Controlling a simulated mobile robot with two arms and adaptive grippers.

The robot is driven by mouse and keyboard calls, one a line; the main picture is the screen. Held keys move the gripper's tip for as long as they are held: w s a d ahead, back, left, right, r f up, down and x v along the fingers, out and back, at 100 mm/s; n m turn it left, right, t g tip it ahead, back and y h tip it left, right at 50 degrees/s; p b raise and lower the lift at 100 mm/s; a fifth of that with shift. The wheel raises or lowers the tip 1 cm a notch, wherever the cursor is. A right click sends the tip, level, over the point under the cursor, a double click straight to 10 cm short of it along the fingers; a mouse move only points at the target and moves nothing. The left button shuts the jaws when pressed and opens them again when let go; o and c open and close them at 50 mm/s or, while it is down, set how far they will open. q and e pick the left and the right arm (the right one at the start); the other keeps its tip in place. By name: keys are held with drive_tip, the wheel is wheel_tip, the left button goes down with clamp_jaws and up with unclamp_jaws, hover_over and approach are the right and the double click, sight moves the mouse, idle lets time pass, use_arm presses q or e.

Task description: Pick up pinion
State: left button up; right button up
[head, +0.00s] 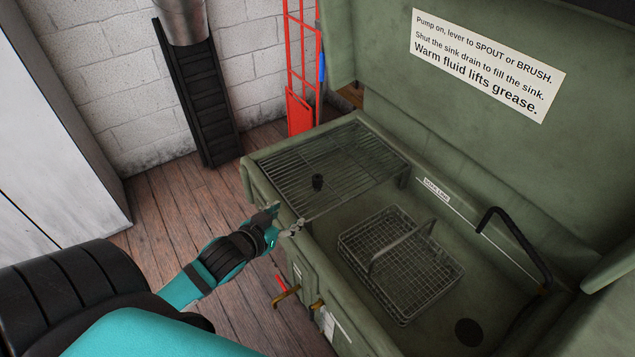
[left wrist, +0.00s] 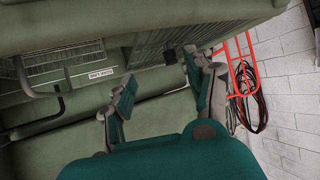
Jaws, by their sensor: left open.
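My right gripper is not in view.
A wire basket with a handle (head: 400,262) sits in the washer's sink. A black bent spout (head: 515,240) rises at the right. The raised lid (head: 590,120) stands behind. A red hand truck (head: 302,112) is by the wall.

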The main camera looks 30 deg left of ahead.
use_arm(q)
drive_tip(key=shift+t, duration=0.6)
drive_tip(key=w+a, duration=0.1)
drive_tip(key=w+r, duration=0.1)
drive_tip(key=w, duration=0.1)
drive_tip(key=shift+w+a+r, duration=0.15)
drive_tip(key=shift+a+r, duration=0.05)
drive_tip(key=shift+a, duration=0.2)
drive_tip(key=p, duration=0.2)
approach(319, 177)
drive_tip(key=w+f, duration=0.2)
drive_tip(key=w, duration=0.1)
drive_tip(key=shift+a, duration=0.1)
drive_tip(key=shift+w+f, duration=0.2)
drive_tip(key=shift+w, duration=0.15)
drive_tip(key=w, duration=0.3)
drive_tip(key=w+p, duration=0.1)
drive_tip(key=shift+w+a+f, duration=0.25)
drive_tip(key=shift+f, duration=0.05)
drive_tip(key=shift+w+f, duration=0.2)
drive_tip(key=shift+w, duration=0.1)
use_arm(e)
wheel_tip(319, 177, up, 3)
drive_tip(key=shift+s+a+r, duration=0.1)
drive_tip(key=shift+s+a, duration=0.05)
